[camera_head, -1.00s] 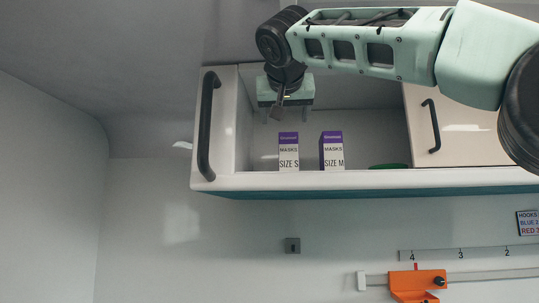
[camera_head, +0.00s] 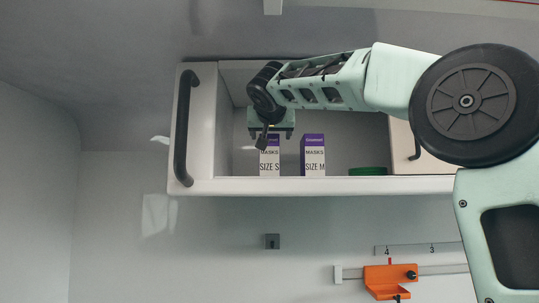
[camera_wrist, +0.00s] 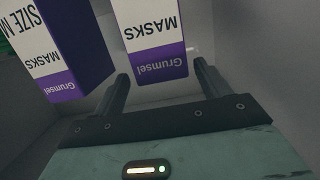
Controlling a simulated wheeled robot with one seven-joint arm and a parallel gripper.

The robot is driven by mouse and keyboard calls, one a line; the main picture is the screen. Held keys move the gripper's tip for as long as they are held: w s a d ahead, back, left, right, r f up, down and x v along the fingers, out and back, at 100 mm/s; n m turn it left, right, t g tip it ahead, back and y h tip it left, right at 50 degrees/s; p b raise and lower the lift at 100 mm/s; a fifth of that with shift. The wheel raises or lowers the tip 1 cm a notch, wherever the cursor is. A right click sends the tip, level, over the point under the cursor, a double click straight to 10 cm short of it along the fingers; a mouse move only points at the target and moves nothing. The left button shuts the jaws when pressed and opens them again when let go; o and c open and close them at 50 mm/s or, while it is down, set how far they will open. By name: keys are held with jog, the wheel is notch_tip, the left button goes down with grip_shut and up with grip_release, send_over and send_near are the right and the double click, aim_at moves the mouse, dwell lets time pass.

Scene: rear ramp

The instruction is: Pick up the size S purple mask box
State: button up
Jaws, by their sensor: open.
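The size S mask box (camera_head: 269,162), white with a purple top, stands upright on the cabinet shelf. In the wrist view the box (camera_wrist: 153,42) appears upside down, with its size label out of frame. My gripper (camera_head: 270,134) is open and empty, directly above and around the top of this box in the head view. In the wrist view my gripper's fingers (camera_wrist: 162,84) lie to either side of the box's purple end, with visible gaps. Whether the fingertips reach past its top is hard to tell. The similar size M box (camera_head: 313,162) stands to the right.
The size M box (camera_wrist: 60,50) is close to one finger in the wrist view. A green round item (camera_head: 368,171) lies farther right on the shelf.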

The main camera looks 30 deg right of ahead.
jog(key=p+x, duration=0.1)
jog(key=x, duration=0.1)
jog(key=p+x, duration=0.2)
jog(key=shift+w+r, duration=0.2)
jog(key=shift+w, duration=0.1)
jog(key=shift+w+f, duration=0.15)
jog(key=c, duration=1.4)
